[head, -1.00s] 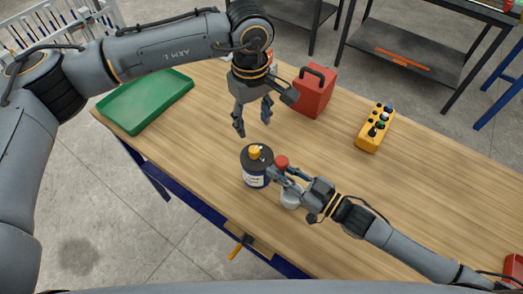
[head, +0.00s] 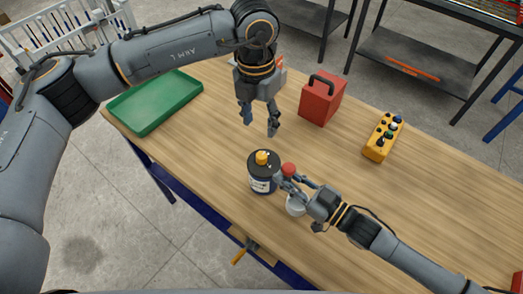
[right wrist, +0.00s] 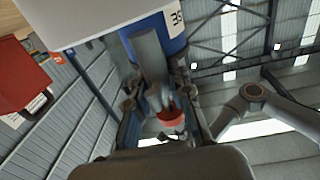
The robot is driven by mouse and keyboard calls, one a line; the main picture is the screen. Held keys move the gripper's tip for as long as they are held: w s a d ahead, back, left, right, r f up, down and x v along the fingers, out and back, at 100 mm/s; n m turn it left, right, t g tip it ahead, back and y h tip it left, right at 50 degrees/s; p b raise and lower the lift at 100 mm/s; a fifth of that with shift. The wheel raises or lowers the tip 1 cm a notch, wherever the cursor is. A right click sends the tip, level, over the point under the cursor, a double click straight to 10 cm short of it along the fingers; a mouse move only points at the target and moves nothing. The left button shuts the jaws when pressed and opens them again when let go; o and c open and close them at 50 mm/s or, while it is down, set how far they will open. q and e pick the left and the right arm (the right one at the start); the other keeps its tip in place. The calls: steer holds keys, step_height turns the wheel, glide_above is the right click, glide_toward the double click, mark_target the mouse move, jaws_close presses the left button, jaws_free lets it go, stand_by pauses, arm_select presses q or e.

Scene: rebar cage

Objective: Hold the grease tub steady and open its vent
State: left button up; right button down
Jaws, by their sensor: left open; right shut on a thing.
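The grease tub (head: 262,186) stands upright near the table's front edge, with a black lid, a blue and white label and a yellow cap (head: 262,157) on top. In the right wrist view its blue side (right wrist: 172,27) shows close up. My right gripper (head: 284,180) comes in from the right and is shut at the tub's right side; the exact contact is partly hidden. My left gripper (head: 260,126) is open and empty, pointing down, above and a little behind the yellow cap, apart from it.
A red-topped thing (head: 289,169) and a white round thing (head: 296,209) show beside my right gripper, partly hidden. A green tray (head: 155,102), a red can (head: 321,103) and a yellow button box (head: 383,137) are farther back. The table's right part is mostly clear.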

mark_target(262, 154)
arm_select(q)
steer(key=shift+n, duration=0.7)
steer(key=f, duration=1.2)
steer(key=shift+s+d, duration=0.1)
steer(key=shift+d, duration=0.1)
jaws_close()
